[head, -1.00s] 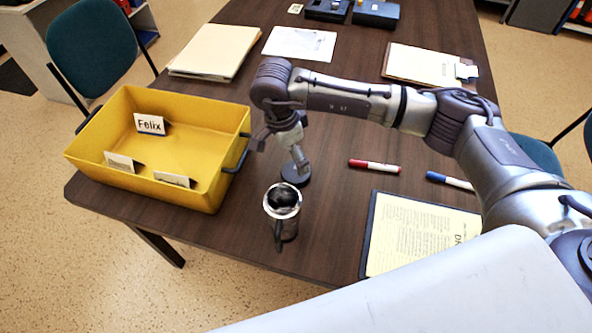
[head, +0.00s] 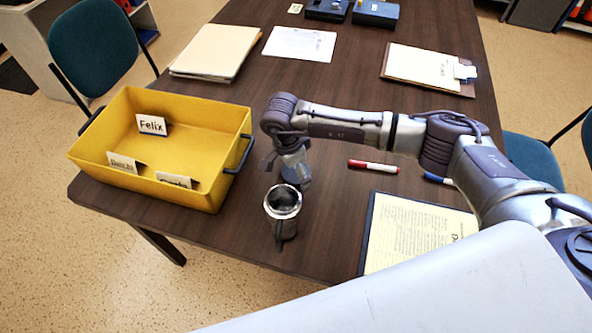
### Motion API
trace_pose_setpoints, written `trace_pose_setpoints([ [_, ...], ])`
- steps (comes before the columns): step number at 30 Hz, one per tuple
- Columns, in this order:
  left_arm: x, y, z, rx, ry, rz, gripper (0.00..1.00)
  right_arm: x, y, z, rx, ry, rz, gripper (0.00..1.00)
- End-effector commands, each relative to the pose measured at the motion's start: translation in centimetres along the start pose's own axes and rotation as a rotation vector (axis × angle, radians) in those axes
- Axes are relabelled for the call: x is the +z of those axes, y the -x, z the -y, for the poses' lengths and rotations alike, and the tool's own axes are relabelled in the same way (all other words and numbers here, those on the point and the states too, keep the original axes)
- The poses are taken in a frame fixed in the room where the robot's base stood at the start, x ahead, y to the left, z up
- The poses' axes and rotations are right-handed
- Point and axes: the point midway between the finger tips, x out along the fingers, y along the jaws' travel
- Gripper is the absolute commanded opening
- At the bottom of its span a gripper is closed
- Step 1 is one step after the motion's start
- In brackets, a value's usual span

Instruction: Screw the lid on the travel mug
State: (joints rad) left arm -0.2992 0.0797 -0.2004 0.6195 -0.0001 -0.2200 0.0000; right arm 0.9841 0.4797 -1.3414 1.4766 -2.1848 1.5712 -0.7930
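The travel mug (head: 284,228) stands upright near the table's front edge, its handle toward me. Its top is open, with a bright metal rim and a dark inside. The dark round lid (head: 290,177) lies on the table just behind the mug, partly hidden by my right gripper (head: 286,172). That gripper points down over the lid with its fingers apart; the left finger stands clear of the lid's edge. Whether the other finger touches the lid is hidden. My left gripper is out of view.
A yellow bin (head: 150,185) with name cards stands to the left. A red marker (head: 373,166), a blue marker (head: 437,178) and a clipboard with a yellow sheet (head: 415,235) lie to the right. Folders (head: 215,52) and papers lie farther back.

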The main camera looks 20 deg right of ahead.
Motion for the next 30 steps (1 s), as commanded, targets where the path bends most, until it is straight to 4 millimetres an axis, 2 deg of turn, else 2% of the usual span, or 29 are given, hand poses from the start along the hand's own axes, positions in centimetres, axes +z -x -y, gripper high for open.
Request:
trace_pose_setpoints([
  [10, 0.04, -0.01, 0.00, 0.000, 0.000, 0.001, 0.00, 0.01, -0.07, 0.04, -0.001, 0.000, 0.000, 0.98],
  [19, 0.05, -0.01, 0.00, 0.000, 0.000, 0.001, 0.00, 0.00, -0.06, 0.03, -0.001, 0.000, 0.000, 0.48],
  [30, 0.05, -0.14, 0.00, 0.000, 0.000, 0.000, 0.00, -0.09, 0.42, 0.07, -0.002, -0.001, 0.000, 0.47],
])
